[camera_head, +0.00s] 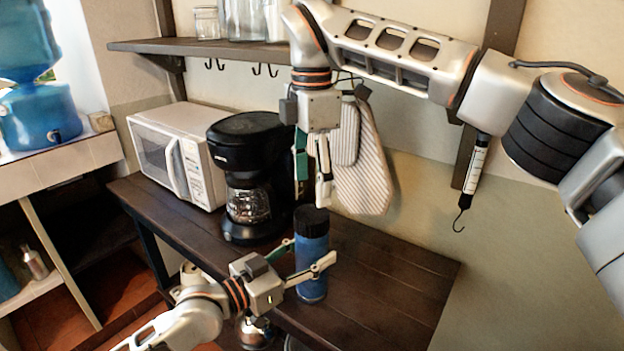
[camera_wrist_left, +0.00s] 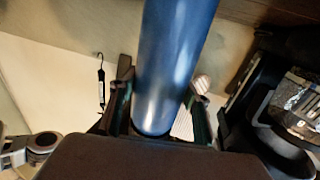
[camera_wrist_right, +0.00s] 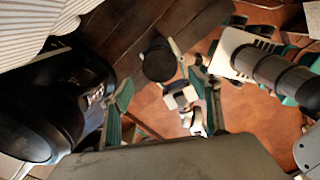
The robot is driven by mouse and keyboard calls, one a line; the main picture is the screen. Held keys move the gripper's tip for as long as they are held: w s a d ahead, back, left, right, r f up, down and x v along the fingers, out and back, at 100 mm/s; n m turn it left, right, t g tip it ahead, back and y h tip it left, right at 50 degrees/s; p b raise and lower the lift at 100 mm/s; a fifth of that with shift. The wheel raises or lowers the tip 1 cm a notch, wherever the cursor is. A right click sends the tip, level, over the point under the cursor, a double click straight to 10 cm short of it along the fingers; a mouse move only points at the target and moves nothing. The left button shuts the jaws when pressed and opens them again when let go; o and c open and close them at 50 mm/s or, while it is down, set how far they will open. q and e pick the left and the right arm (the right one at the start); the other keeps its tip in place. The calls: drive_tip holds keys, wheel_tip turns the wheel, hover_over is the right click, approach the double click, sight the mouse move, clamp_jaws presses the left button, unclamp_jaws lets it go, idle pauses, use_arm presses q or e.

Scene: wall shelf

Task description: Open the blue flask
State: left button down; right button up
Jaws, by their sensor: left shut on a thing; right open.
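The blue flask (camera_head: 313,275) with its black cap (camera_head: 311,221) stands upright at the front of the dark table. My left gripper (camera_head: 309,256) is shut around its blue body, below the cap. The flask body (camera_wrist_left: 174,65) fills the middle of the left wrist view between the fingers (camera_wrist_left: 160,108). My right gripper (camera_head: 312,187) is open and empty, pointing down above the cap. In the right wrist view the cap (camera_wrist_right: 159,61) shows from above, beyond and between the open fingertips (camera_wrist_right: 160,86). I cannot tell whether the flask's base touches the table.
A black coffee maker (camera_head: 248,150) stands close left of the flask, with a white microwave (camera_head: 165,150) behind it. Striped mitts (camera_head: 362,165) and a hook scale (camera_head: 474,170) hang on the wall. The table (camera_head: 400,275) is clear to the right.

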sight(312, 213)
drive_tip(key=m, duration=0.5)
drive_tip(key=shift+m, duration=0.3)
drive_tip(key=m, duration=0.6)
drive_tip(key=shift+f, duration=4)
